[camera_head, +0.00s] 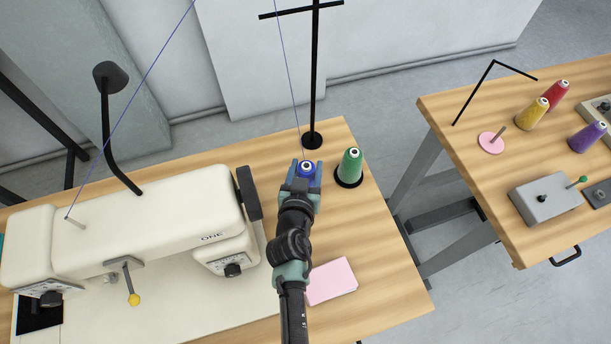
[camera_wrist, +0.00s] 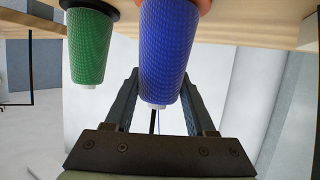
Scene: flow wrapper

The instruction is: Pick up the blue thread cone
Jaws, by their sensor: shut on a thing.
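The blue thread cone (camera_head: 307,168) is between the fingers of my gripper (camera_head: 304,178) at the back right of the sewing table. In the wrist view the blue cone (camera_wrist: 167,50) fills the space between the two fingers of my gripper (camera_wrist: 158,95), its narrow tip toward the palm. My gripper is shut on the cone. The cone's wide end is partly cut off at the picture's top, so whether it is clear of its base cannot be told. A blue thread (camera_head: 287,70) runs upward from the cone.
A green thread cone (camera_head: 350,167) stands close right of my gripper. A black thread stand (camera_head: 313,80) rises behind. A white sewing machine (camera_head: 150,225) fills the left, and a pink pad (camera_head: 331,281) lies in front. A second table (camera_head: 470,100) holds several cones at right.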

